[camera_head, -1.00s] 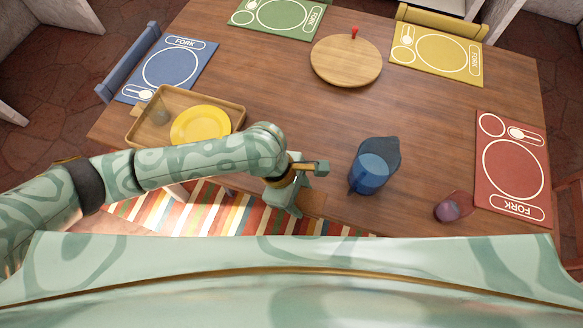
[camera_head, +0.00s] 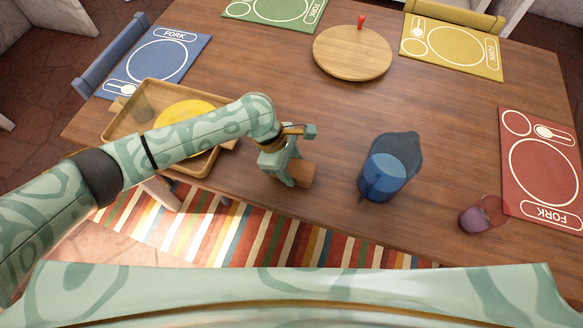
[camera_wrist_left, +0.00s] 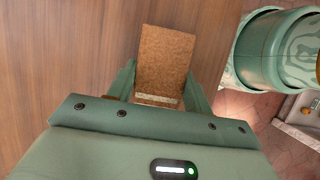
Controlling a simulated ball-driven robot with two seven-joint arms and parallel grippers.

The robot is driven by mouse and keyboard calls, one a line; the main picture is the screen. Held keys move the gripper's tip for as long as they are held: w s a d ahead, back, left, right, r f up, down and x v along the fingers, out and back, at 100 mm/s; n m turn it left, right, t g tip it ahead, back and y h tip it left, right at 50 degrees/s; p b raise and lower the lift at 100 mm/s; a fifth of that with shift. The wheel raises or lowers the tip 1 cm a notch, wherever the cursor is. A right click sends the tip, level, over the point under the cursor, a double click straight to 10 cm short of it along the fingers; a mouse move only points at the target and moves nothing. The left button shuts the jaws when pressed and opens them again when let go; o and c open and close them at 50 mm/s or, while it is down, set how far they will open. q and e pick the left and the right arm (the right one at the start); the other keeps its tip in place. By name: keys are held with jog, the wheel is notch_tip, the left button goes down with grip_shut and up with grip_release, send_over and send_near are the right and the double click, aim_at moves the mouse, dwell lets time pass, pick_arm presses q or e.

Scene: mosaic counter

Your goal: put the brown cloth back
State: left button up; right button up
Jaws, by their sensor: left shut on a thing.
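The brown cloth (camera_head: 304,174) is a small flat brown piece near the front edge of the wooden table. My left gripper (camera_head: 287,178) is shut on it. In the left wrist view the cloth (camera_wrist_left: 165,58) sticks out between the two green fingers, over the brown wood surface. I cannot tell whether the cloth touches the table or is just above it. My right gripper is in neither view.
A wooden tray (camera_head: 109,137) with a yellow plate (camera_head: 185,112) is at left, partly behind my arm. A blue pitcher (camera_head: 384,175) stands right of the gripper. A glass (camera_head: 475,219) is farther right. A round board (camera_head: 352,55) lies behind; the middle is clear.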

pick_arm(q)
jog(key=shift+f, duration=0.65)
jog(key=shift+r, duration=0.2)
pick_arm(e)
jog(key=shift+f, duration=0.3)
pick_arm(q)
jog(key=o, duration=0.9)
jog(key=shift+f, duration=0.1)
jog(key=shift+o, duration=0.2)
jog(key=p+v, duration=0.5)
jog(key=v, duration=0.6)
jog(key=shift+d+p, duration=0.1)
jog(key=shift+p, duration=0.25)
jog(key=shift+a+r, duration=0.25)
jog(key=shift+r, duration=0.35)
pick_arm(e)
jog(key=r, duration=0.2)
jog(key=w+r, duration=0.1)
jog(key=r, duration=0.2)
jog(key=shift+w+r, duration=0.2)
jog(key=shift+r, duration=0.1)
